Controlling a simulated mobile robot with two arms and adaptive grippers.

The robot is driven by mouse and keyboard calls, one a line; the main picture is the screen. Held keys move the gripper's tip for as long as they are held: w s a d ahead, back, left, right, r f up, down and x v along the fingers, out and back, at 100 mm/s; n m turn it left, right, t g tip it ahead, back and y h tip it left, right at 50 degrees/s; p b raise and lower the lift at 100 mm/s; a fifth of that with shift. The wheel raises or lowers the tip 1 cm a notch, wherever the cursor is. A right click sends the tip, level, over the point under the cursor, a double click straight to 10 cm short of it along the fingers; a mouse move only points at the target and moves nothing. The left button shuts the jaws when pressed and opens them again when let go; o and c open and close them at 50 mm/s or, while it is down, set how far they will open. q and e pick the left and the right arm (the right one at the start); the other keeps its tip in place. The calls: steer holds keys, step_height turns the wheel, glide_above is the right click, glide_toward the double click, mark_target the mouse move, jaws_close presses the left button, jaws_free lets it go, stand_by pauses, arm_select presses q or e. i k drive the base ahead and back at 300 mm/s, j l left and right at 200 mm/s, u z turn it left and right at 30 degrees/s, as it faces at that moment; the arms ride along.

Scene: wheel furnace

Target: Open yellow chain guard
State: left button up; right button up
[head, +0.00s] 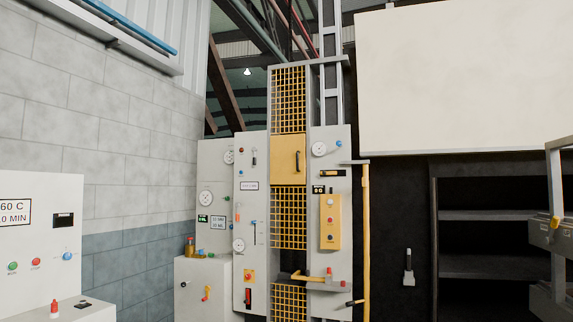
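A tall yellow mesh guard (289,218) runs up the middle of the grey machine front. A solid yellow panel (286,160) sits in it at mid height, flush with the frame and apparently closed. A dark vertical handle (298,161) is on the panel's right side. More yellow mesh (289,100) shows above the panel and below it. I cannot tell which of these parts is the one called the chain guard. Neither of my grippers is in view.
A yellow control box (330,222) with buttons and a yellow post (366,240) stand right of the mesh. A yellow-and-dark lever (305,278) crosses low in front. Grey panels (250,205) with gauges are left. A dark shelf unit (485,240) is far right, a white console (40,240) far left.

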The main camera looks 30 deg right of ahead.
mark_target(288, 152)
steer(key=i+l+z, duration=0.1)
steer(key=i+z, duration=0.2)
steer(key=i, duration=0.7)
steer(key=i+j+z, duration=0.1)
steer(key=i, duration=2.75)
